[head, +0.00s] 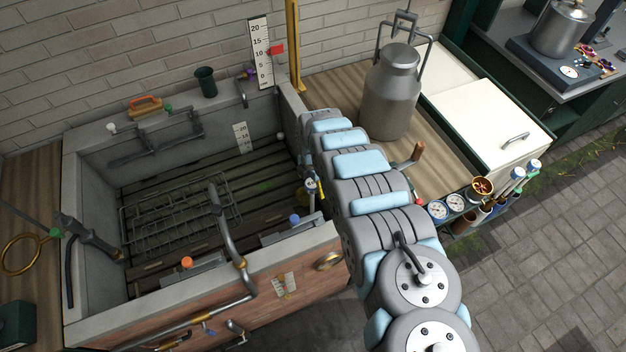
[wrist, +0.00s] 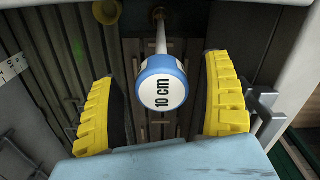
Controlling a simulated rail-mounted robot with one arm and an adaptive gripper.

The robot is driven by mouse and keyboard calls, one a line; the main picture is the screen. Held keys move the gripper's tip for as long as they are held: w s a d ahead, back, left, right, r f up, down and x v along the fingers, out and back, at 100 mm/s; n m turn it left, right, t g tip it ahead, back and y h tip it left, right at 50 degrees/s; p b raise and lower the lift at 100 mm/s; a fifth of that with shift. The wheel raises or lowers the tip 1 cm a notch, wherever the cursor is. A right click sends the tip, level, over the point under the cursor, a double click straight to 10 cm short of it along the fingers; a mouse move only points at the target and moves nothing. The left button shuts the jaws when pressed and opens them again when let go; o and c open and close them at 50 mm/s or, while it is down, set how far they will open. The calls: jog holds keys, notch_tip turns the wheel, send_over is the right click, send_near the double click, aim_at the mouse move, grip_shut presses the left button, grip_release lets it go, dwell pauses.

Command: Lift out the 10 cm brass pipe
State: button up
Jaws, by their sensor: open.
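The pipe shows in the wrist view as a round white-and-blue cap (wrist: 162,92) marked "10 cm", with a thin pale shaft (wrist: 162,38) running away from me to a brass-coloured fitting (wrist: 160,14) below. My gripper (wrist: 160,88) is open. Its two yellow ribbed fingers stand to the left and right of the cap, with a gap on each side. In the head view my arm reaches to the right end of the stone trough (head: 178,318). There the yellow of my gripper (head: 303,197) shows only in part, beside a small blue-and-white cap (head: 311,184).
The trough holds a wire rack (head: 180,215) on a slatted floor. A bent grey pipe (head: 224,225) crosses its front wall. A metal churn (head: 391,95) stands on the wooden counter to the right. Gauges (head: 438,209) and more capped pipes (head: 517,174) sit at the right edge.

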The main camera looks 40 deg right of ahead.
jog(key=shift+f, duration=0.3)
